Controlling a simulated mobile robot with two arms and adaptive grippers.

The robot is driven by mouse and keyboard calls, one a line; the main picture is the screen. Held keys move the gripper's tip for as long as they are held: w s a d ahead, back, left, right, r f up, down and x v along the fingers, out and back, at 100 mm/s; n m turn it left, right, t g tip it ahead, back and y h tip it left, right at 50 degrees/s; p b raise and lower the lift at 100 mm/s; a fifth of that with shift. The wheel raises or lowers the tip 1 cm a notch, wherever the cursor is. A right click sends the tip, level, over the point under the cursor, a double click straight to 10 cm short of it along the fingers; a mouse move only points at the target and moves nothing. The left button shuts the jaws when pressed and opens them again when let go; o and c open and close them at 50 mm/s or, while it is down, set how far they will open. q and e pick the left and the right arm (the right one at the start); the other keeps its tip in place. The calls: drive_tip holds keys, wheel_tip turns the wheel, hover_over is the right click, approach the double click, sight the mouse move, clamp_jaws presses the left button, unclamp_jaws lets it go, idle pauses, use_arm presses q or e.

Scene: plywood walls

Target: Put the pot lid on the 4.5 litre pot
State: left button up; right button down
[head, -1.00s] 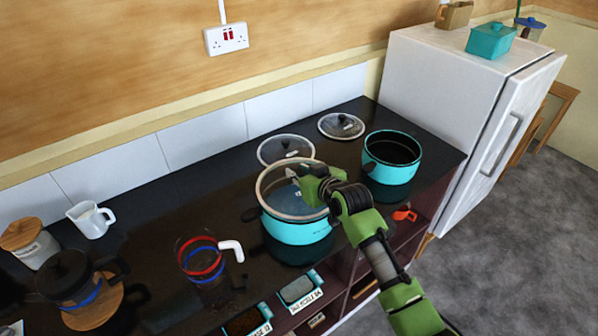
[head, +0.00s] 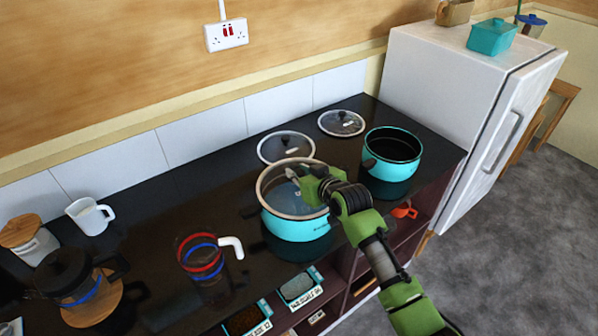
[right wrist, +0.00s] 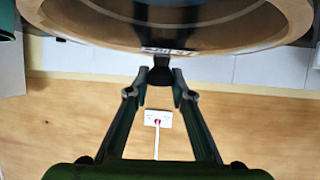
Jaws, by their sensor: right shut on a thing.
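A turquoise pot (head: 298,228) with dark side handles stands near the middle of the counter. A glass lid with a tan-looking metal rim (head: 266,203) covers its mouth in the head view. My right gripper (head: 300,180) reaches over it from the right. In the right wrist view the gripper (right wrist: 160,78) is shut on the black knob (right wrist: 160,70) of the lid, whose broad rim (right wrist: 75,25) fills the top. I cannot tell whether the lid rests on the pot or hovers just above it. The pot's litre marking is not readable. My left gripper is not in view.
A second turquoise pot (head: 391,172), uncovered, stands to the right. Two glass lids lie behind: one (head: 286,148) near the held lid, one (head: 341,123) farther right. A glass jug with red and blue bands (head: 204,262) stands left. A white fridge (head: 440,90) bounds the right.

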drive_tip(key=shift+r, duration=0.1)
drive_tip(key=c, duration=1.7)
unclamp_jaws()
drive_tip(key=shift+s, duration=0.1)
drive_tip(key=v, duration=1.2)
